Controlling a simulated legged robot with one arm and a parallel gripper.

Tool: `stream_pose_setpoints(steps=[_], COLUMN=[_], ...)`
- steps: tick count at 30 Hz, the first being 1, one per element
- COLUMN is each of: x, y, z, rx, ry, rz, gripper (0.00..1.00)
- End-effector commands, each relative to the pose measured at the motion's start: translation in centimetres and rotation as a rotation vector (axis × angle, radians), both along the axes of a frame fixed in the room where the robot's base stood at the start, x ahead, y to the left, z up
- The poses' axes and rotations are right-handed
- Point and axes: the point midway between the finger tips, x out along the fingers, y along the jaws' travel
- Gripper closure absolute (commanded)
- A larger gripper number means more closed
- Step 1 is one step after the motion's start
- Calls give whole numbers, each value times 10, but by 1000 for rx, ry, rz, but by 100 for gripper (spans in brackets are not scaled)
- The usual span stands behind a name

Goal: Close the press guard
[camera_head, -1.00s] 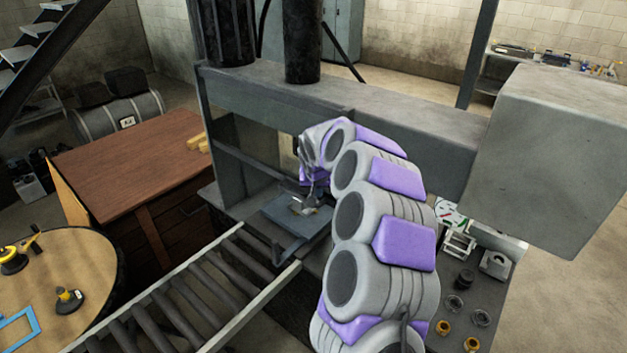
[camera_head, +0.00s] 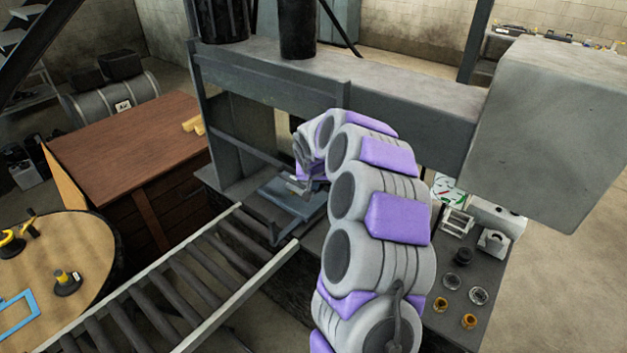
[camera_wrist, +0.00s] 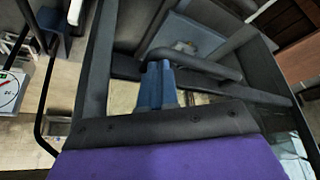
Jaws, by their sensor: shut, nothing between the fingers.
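The press (camera_head: 400,112) is a large grey frame with a heavy crossbeam. Inside its opening, a dark rail (camera_head: 262,150) runs across behind my gripper, and a flat blue-grey plate (camera_head: 275,203) lies low on the bed. I cannot tell for sure which part is the guard. My gripper (camera_head: 306,183) reaches into the opening, above the plate, partly hidden by my own arm. In the wrist view, the blue-grey fingers (camera_wrist: 158,78) are together and empty, beside a dark bent bar (camera_wrist: 205,68). Whether they touch the bar is unclear. The plate also shows there (camera_wrist: 185,38).
A roller conveyor (camera_head: 190,285) leads up to the press from the front left. A wooden bench (camera_head: 125,155) stands left, and a round table (camera_head: 60,260) is nearer. At right, a dark worktop (camera_head: 455,312) holds small parts, under a large grey box (camera_head: 560,140).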

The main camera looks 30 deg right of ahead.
Motion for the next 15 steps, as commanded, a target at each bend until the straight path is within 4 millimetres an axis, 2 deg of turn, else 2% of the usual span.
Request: stream_pose_setpoints(steps=[1,15], x=[-2,-1], y=[-1,-1], z=[-24,-179], rx=[0,1], ry=[7,7], rz=[-1,0], gripper=[100,100])
